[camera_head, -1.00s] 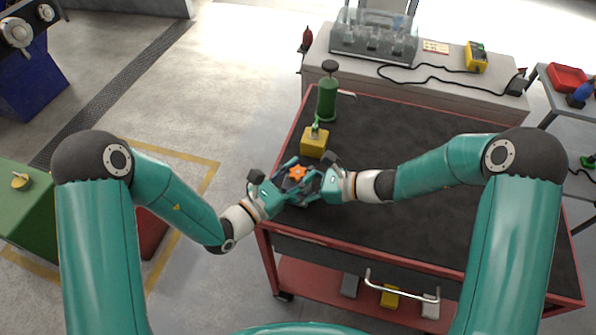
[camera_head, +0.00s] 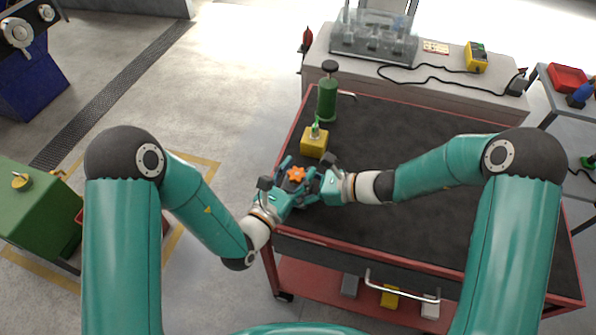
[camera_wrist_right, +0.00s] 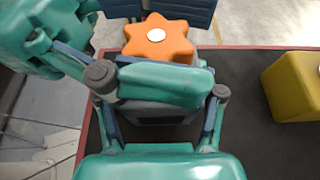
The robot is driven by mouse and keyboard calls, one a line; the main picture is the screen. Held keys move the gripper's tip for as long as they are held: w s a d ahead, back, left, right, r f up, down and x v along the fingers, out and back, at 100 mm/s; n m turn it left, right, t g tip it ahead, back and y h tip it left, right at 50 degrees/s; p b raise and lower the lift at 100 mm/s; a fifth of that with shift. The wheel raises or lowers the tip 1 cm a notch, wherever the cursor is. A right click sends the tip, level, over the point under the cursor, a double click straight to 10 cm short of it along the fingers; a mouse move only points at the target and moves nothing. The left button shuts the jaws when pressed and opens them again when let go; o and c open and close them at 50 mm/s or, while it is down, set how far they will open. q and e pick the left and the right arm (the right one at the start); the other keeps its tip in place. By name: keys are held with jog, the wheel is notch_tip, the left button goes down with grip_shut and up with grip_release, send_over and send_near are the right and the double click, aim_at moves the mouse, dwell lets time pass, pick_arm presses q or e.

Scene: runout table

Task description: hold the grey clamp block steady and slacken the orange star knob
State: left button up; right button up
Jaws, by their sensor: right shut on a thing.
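The orange star knob (camera_head: 296,174) sits on top of the grey clamp block near the left edge of the cart. In the right wrist view the knob (camera_wrist_right: 158,38) has a pale centre cap, and the dark block (camera_wrist_right: 155,112) shows below it, partly hidden by fingers. My right gripper (camera_head: 315,185) is shut on the clamp block from the right. My left gripper (camera_head: 288,178) comes in from the front left, its fingers open on either side of the knob. Whether a finger touches the knob is hard to tell.
A yellow block (camera_head: 314,142) with a green top stands just behind the clamp block, and a green cylinder (camera_head: 327,100) with a black top behind that. The dark cart top (camera_head: 430,135) is clear to the right. Its red rim (camera_head: 340,241) runs along the front.

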pick_arm(q)
jog(key=shift+o, duration=1.2)
jog(key=shift+s, duration=0.1)
jog(key=shift+m+g+h, duration=0.3)
jog(key=shift+h, duration=0.2)
jog(key=m+g+h, duration=0.3)
jog(key=shift+m+g+h, duration=0.3)
jog(key=shift+g+h, duration=0.1)
jog(key=m+g+h, duration=0.1)
jog(key=m+g, duration=0.1)
jog(key=g, duration=0.1)
jog(key=shift+a+h, duration=0.1)
jog(key=shift+h, duration=0.3)
jog(key=v, duration=1.1)
jog(key=shift+s+a, duration=0.25)
jog(key=shift+s, duration=0.1)
